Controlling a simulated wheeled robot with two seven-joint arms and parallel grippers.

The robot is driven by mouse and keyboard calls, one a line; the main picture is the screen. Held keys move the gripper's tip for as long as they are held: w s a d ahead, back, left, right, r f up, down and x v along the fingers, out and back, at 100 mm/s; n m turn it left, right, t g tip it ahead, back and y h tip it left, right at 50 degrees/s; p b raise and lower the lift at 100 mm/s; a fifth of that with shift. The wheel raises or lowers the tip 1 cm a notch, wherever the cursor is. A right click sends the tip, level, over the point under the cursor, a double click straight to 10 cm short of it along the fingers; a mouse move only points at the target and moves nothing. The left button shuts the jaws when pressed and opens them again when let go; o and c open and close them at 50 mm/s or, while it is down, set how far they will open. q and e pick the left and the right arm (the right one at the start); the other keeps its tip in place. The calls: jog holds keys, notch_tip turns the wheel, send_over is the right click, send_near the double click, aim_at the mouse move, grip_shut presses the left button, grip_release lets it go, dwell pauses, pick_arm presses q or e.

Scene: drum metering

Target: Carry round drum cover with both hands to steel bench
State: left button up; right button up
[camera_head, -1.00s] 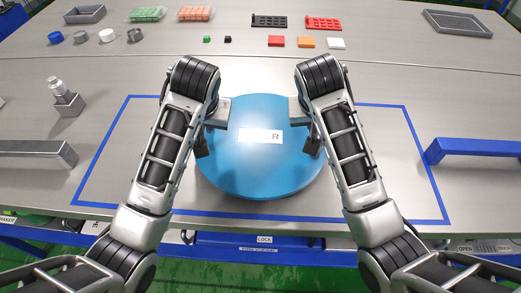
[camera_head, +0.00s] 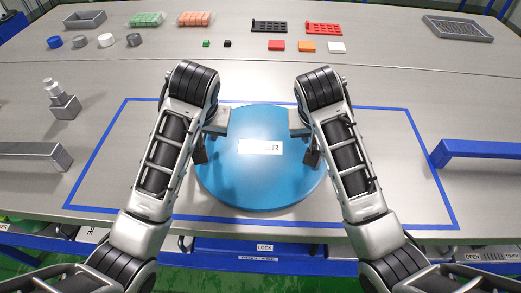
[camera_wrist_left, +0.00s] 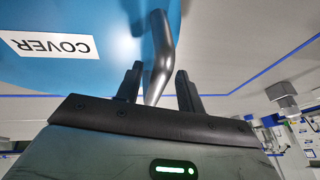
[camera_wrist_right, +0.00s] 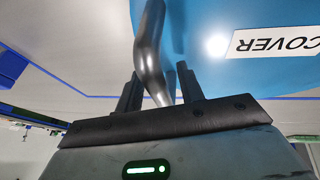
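The round blue drum cover (camera_head: 255,185) lies flat within the blue tape outline on the steel bench (camera_head: 390,195). Its white "COVER" label is partly blurred in the head view, and clear in the left wrist view (camera_wrist_left: 50,44). My left gripper (camera_wrist_left: 158,75) and my right gripper (camera_wrist_right: 157,77) are at the cover's left and right sides. Each has a dark grey bar handle between its fingers, seen in the left wrist view (camera_wrist_left: 161,45) and right wrist view (camera_wrist_right: 148,45). The fingers stand apart with gaps beside the handle, so both look open around it.
A blue rail (camera_head: 485,149) stands on the right and a grey bracket (camera_head: 35,157) on the left. A metal fixture (camera_head: 62,100) is at the left. Small blocks, caps and trays line the back. Bare bench surrounds the cover inside the tape.

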pick_arm(q)
notch_tip(320, 180, up, 8)
jog(key=shift+d, duration=0.15)
jog(key=shift+r, duration=0.35)
pick_arm(e)
jog(key=r, duration=0.6)
jog(key=shift+w+a+r, duration=0.1)
jog(key=shift+a+r, duration=0.05)
jog(key=shift+a, duration=0.05)
jog(key=shift+r, duration=0.7)
jog(key=shift+d+r, duration=0.2)
jog(key=shift+r, duration=0.95)
pick_arm(q)
jog(key=shift+s, duration=0.1)
